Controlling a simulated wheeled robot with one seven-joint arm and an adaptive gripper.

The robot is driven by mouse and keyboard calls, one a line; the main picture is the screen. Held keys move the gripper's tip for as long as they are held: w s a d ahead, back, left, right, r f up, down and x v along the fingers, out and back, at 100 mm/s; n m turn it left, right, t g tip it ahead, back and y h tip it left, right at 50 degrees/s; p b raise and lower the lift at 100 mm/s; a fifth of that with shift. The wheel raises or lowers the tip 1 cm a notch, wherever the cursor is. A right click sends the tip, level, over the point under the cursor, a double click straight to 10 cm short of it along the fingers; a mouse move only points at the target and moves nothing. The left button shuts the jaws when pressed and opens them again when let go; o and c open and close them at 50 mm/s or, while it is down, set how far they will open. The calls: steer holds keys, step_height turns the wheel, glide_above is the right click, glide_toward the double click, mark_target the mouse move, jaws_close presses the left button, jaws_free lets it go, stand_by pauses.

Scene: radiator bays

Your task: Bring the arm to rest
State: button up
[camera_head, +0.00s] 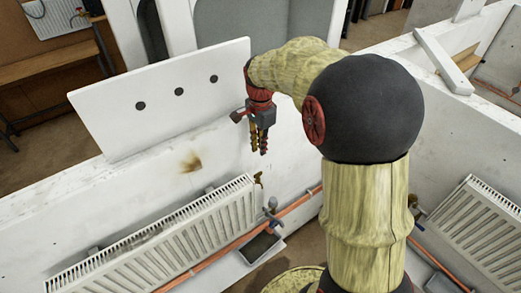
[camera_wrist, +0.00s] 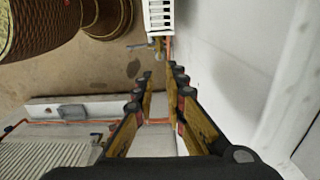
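My gripper (camera_head: 260,146) hangs fingers-down from my bent arm in the head view, in front of the white bay wall and above the radiator's right end. Its two fingers stand apart with nothing between them. In the wrist view my gripper (camera_wrist: 160,76) also shows a clear gap between the fingertips, with floor and an orange pipe visible through it. My arm, in a pale yellow sleeve with a dark round joint, rises at the right of the head view and bends over to the left. The gripper appears clear of the wall and touches nothing that I can see.
A white radiator (camera_head: 160,240) runs along the wall, with a grey-handled valve (camera_head: 272,212) and orange pipe at its right end. A tray (camera_head: 259,246) lies below. A white board (camera_head: 170,97) with three dark holes stands behind. Another radiator (camera_head: 478,226) is at right.

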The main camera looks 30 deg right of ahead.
stand_by(0.5)
steer(key=s+a+f+n+t+b, duration=0.2)
steer(key=s+a+f+n+b, duration=0.2)
steer(key=s+a+n+b, duration=0.3)
steer(key=s+a+f+n+t+b, duration=0.3)
steer(key=s+a+n+b, duration=0.5)
steer(key=s, duration=0.5)
steer(key=f+n+b, duration=0.1)
steer(key=n+b, duration=0.1)
steer(key=b, duration=0.1)
steer(key=shift+s+a+n+t+b, duration=0.2)
steer(key=shift+a+n+t+b, duration=0.1)
steer(key=shift+n+b, duration=0.1)
